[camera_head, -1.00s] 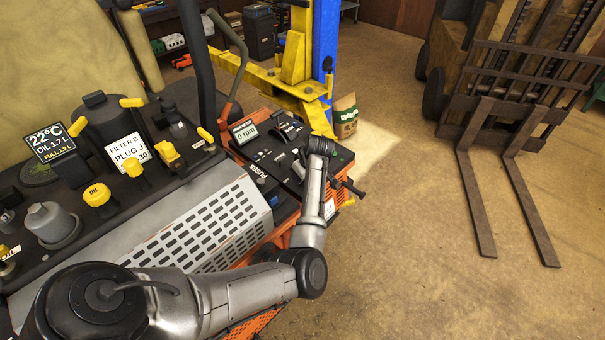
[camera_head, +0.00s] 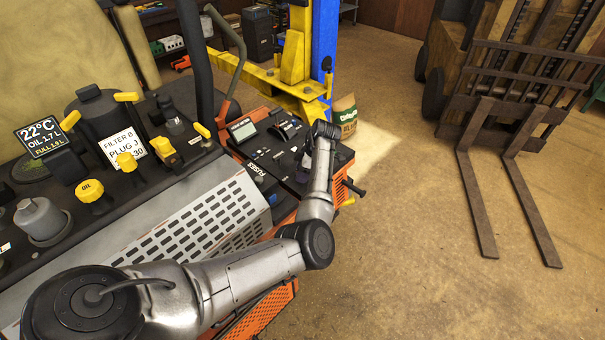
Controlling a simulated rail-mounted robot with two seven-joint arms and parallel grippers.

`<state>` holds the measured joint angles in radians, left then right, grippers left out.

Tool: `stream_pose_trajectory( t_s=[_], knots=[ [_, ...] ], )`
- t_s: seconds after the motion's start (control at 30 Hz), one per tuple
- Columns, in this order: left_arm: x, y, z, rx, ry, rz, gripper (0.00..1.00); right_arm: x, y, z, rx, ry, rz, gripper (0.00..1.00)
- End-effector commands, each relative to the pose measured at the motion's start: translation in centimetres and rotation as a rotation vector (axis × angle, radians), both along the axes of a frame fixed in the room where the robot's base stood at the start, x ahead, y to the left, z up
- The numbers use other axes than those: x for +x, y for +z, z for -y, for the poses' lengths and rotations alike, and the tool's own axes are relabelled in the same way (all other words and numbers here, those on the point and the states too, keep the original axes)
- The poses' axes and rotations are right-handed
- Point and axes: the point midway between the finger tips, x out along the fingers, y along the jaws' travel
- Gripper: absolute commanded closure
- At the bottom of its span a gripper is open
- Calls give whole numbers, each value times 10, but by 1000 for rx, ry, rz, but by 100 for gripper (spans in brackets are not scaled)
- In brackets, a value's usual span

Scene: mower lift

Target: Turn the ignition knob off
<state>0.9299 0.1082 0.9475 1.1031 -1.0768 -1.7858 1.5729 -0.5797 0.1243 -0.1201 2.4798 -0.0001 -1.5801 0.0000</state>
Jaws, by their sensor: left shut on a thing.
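My left arm reaches across from the lower left. My left gripper (camera_head: 307,160) is down at the console's right part, mostly hidden behind my own wrist. It is shut on what appears to be the ignition knob. The knob itself is hidden by the gripper and wrist, so its angle cannot be seen. My right gripper is not in view.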

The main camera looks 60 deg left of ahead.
Motion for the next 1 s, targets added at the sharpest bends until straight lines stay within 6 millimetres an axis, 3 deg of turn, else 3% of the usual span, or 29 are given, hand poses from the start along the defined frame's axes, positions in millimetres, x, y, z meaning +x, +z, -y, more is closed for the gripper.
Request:
stream_pose_trajectory(
  t_s=[0.73,0.77,1.0],
  knots=[
    [0,1,-1,1,83,0,81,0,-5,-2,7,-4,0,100],
    [0,1,-1,1,83,0,57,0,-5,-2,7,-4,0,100],
    [0,0,-1,0,81,0,34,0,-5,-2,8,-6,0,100]
  ],
)
